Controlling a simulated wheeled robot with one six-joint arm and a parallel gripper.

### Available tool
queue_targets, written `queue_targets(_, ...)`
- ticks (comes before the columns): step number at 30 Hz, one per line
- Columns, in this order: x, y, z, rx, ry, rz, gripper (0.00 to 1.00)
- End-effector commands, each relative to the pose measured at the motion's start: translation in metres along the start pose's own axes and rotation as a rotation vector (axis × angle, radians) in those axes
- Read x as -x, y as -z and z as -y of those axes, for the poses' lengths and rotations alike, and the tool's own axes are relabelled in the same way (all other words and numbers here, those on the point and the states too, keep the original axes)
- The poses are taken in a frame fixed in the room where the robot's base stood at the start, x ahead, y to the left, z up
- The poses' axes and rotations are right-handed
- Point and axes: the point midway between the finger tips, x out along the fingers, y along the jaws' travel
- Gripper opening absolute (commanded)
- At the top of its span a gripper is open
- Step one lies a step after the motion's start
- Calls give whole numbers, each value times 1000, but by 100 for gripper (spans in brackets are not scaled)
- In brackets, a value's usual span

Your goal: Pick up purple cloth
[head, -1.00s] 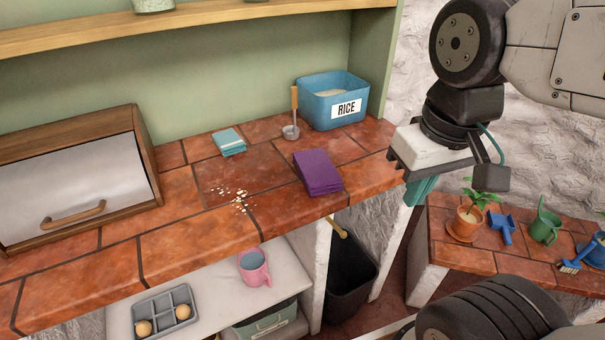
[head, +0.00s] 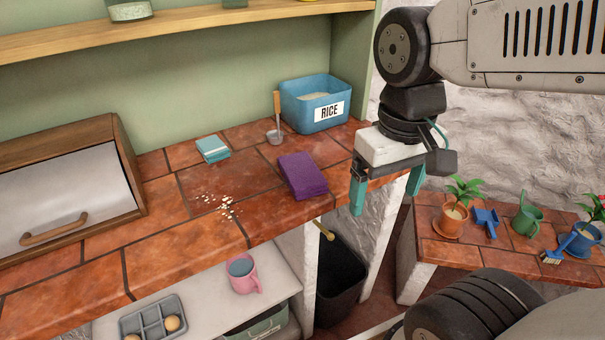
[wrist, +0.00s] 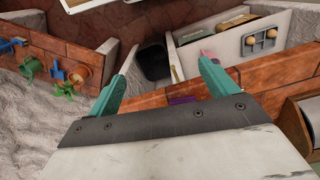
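The purple cloth (head: 303,175) lies folded flat on the tiled counter (head: 165,245), close to its front edge. A small strip of the purple cloth (wrist: 181,100) shows in the wrist view between the fingers, the rest hidden by my gripper's body. My gripper (head: 387,190) has teal fingers and is in the air to the right of the cloth, near the counter's right end. In the wrist view my gripper (wrist: 162,88) has its two fingers spread wide apart with nothing between them. It is not touching the cloth.
A teal folded cloth (head: 212,149), scattered crumbs (head: 226,205), a metal scoop (head: 275,133) and a blue rice bin (head: 300,107) are on the counter. A bread box (head: 70,195) stands at left. A lower ledge (head: 455,250) at right holds potted plants. A black bin (head: 340,270) is below.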

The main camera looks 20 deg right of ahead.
Motion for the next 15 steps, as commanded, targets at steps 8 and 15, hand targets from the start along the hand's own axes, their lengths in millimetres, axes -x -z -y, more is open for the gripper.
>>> queue_targets(8, -33, 96, 10, 15, -6, 71, 100)
queue_targets(15, -70, 187, 22, 3, -9, 14, 100)
